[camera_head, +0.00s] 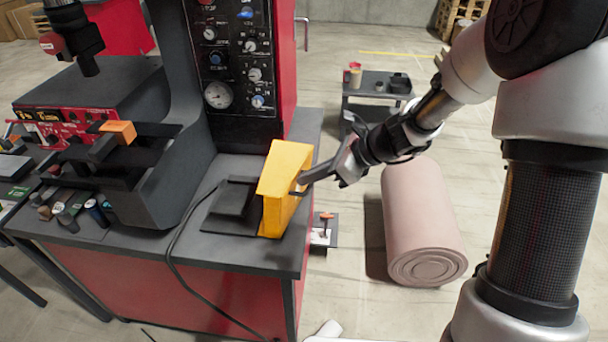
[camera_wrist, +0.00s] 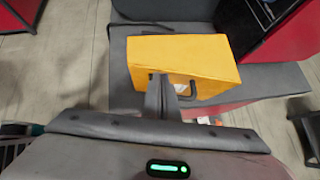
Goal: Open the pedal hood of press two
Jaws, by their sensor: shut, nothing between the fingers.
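The yellow pedal hood (camera_head: 283,185) stands swung up on its edge at the right side of the dark pedal base (camera_head: 232,207), on the grey bench top of the press. The pedal base is uncovered on its left. In the wrist view the hood (camera_wrist: 180,55) fills the middle, with a dark bar handle (camera_wrist: 190,91) on its near face. My gripper (camera_head: 303,186) is at the hood's right face, by the handle. In the wrist view its shut fingers (camera_wrist: 160,82) overlap the handle, with nothing held; I cannot tell whether they touch it.
The press's control panel (camera_head: 232,65) with gauge and knobs rises behind the hood. A black cable (camera_head: 172,248) runs over the bench front. A pink roll (camera_head: 424,222) lies on the floor at right. A small dark table (camera_head: 372,84) stands behind. Open floor lies between.

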